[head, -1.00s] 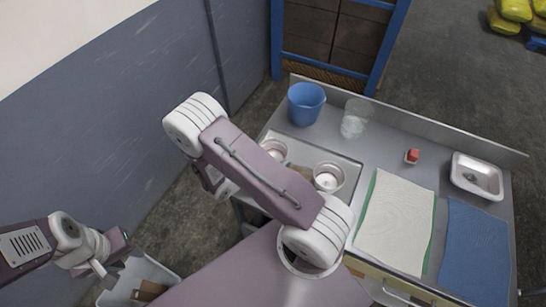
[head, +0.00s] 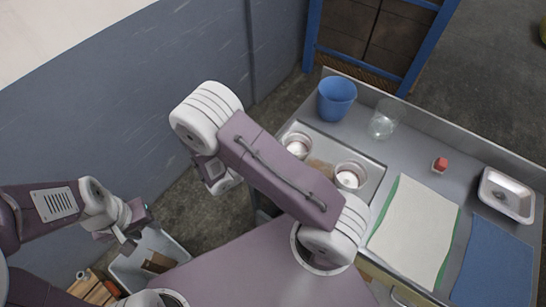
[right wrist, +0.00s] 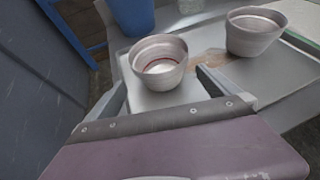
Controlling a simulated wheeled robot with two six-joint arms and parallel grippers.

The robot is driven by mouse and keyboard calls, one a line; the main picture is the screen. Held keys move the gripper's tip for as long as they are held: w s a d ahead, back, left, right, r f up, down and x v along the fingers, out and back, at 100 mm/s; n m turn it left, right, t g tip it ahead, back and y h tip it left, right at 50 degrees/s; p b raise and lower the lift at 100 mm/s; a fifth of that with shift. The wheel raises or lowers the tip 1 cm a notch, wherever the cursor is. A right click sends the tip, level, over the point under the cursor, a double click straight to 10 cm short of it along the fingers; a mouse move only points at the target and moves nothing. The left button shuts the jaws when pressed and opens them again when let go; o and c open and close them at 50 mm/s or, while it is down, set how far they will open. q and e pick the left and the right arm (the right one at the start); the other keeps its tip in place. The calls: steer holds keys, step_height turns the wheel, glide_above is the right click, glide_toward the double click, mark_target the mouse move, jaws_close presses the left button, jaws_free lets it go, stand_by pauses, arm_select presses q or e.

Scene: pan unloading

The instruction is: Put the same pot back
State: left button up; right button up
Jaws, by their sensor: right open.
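Two small metal pots stand on a tray (head: 372,172) on the counter. The left pot (head: 297,145) also shows in the right wrist view (right wrist: 160,65), upright, beyond and between my right gripper's (right wrist: 162,85) spread fingers. The right pot (head: 349,176) also shows in the right wrist view (right wrist: 253,33), to the right of the fingers. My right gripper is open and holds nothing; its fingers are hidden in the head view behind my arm. My left gripper (head: 134,226) is at the left, over a grey bin, away from the pots; its jaws are too small to judge.
A blue bucket (head: 337,99) and a clear glass jar (head: 383,121) stand behind the tray. A white cloth (head: 414,230), a blue cloth (head: 497,268), a red item (head: 440,164) and a metal dish (head: 508,195) are to the right. The grey bin (head: 128,269) holds cardboard.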

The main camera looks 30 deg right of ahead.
steer(key=v, duration=0.5)
steer(key=shift+s, duration=0.1)
stand_by(0.3)
